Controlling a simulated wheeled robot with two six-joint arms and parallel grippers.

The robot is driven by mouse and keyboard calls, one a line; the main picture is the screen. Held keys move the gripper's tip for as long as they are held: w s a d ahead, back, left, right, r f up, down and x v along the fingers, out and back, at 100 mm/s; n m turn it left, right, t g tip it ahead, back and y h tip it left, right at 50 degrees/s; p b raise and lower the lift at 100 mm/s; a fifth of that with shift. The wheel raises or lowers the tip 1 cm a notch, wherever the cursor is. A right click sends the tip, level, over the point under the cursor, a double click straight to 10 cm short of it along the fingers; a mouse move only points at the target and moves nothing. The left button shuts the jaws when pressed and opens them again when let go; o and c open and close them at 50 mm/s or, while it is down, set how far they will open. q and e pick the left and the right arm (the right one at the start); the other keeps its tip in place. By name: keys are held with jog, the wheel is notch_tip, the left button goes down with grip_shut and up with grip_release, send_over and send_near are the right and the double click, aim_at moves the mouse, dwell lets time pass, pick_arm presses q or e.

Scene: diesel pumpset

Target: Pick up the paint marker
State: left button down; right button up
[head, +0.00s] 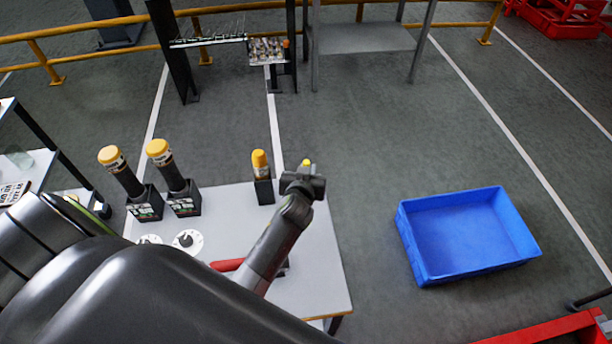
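A slim tube with a yellow-orange top (260,160) stands upright in a black holder at the back of the white table; it may be the paint marker. A small yellow tip (307,162) shows just above the dark end of my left arm, and the rest of that thing is hidden. I cannot tell which of the two is the marker. My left arm comes in from the lower left and reaches over the table, its dark end (303,185) right of the slim tube. Its fingers cannot be made out. My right gripper is out of view.
Two larger yellow-capped tubes (121,171) (169,166) stand in black holders on the table (315,285). White discs (188,241) and a red object (227,265) lie nearer.

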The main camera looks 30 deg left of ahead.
pick_arm(q)
jog(key=shift+f, duration=0.1)
notch_tip(320, 180, up, 10)
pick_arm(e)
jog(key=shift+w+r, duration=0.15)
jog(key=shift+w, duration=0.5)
